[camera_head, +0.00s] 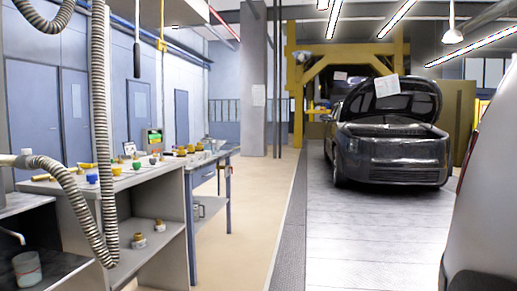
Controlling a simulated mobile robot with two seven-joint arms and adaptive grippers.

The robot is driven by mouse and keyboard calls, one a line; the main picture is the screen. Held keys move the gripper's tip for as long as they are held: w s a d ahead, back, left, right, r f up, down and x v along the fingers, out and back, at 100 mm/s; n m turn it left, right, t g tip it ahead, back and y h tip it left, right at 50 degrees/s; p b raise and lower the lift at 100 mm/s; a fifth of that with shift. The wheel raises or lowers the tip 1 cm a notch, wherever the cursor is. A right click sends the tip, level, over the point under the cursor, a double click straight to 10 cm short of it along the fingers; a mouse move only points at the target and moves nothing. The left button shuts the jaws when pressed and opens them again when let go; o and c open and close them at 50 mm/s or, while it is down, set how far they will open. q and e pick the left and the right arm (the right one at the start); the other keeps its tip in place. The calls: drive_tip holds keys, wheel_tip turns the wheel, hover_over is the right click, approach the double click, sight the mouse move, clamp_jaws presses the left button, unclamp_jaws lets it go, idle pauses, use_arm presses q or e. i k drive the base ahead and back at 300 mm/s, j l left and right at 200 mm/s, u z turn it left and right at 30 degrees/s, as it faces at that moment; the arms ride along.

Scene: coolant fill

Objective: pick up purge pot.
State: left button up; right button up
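I cannot tell for sure which thing is the purge pot. A small grey, cup-like pot (27,271) stands upright on a dark surface at the lower left, beside a sink-like unit with a spout. Small brass-and-white fittings (139,240) sit on the lower shelf of the workbench (168,180). Several small yellow, green and blue pieces stand on the bench top, too small to identify. Neither of my grippers is in view.
A grey ribbed hose (101,120) hangs in front of the bench at the left. A blue-legged table (205,160) stands beyond. A dark car (390,140) with its hood up stands at the back right. The beige floor (255,210) in the middle is clear.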

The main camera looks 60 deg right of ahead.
sight(209, 143)
drive_tip(key=z, duration=1.65)
drive_tip(key=i+l+z, duration=0.3)
drive_tip(key=i, duration=0.75)
drive_tip(key=i+z, duration=0.3)
drive_tip(key=i, duration=2.5)
